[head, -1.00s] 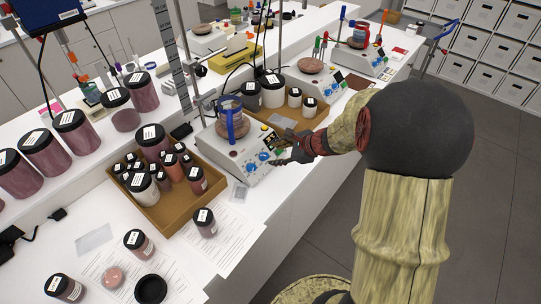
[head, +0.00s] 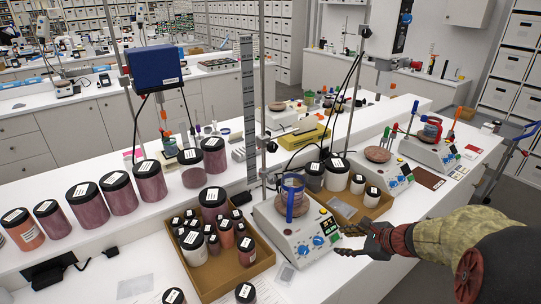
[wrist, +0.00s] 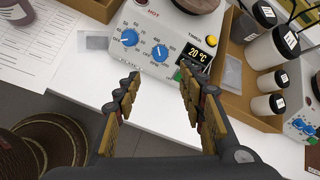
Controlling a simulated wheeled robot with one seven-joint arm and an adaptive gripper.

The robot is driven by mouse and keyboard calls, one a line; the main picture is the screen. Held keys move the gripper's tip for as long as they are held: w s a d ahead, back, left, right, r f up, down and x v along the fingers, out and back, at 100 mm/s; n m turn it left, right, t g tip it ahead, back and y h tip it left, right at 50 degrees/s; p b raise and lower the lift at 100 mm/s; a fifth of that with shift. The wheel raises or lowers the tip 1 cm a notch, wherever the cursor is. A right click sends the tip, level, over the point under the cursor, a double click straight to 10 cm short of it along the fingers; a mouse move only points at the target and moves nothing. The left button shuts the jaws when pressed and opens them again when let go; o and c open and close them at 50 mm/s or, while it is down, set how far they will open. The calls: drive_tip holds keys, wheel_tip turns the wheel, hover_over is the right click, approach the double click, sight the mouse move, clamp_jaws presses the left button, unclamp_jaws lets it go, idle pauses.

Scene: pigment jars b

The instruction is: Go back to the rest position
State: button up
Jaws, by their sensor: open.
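My gripper (head: 354,241) is open and empty in the head view, at the front right of the nearest hotplate stirrer (head: 279,224). My arm reaches in from the lower right. In the wrist view my gripper's two fingers (wrist: 157,92) stand apart, with white bench top and the hotplate's front panel beyond them. That panel (wrist: 167,50) shows two blue knobs and a lit display reading 20 °C. A beaker with a blue holder (head: 292,196) stands on the hotplate.
A cardboard tray (head: 226,285) of small jars stands left of the hotplate. Another tray (head: 345,212) with white-bodied jars stands behind it to the right. Large pigment jars (head: 149,182) line the raised shelf. A second hotplate (head: 391,170) stands further right. Open floor shows at right.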

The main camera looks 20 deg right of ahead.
drive_tip(key=s+a+r+n+g, duration=0.1)
drive_tip(key=s+a+n+g, duration=0.2)
drive_tip(key=s+a+n, duration=0.35)
drive_tip(key=s+a+r+n+g, duration=0.15)
drive_tip(key=s+a+n, duration=0.25)
drive_tip(key=s+n, duration=0.45)
drive_tip(key=s+a+r+n+t+h, duration=0.1)
drive_tip(key=s+a+r+n+h, duration=0.2)
drive_tip(key=a+r+n, duration=0.6)
wheel_tip(320, 180, up, 2)
drive_tip(key=shift+s+r+n, duration=0.2)
drive_tip(key=shift+s+n, duration=0.75)
drive_tip(key=shift+n, duration=0.05)
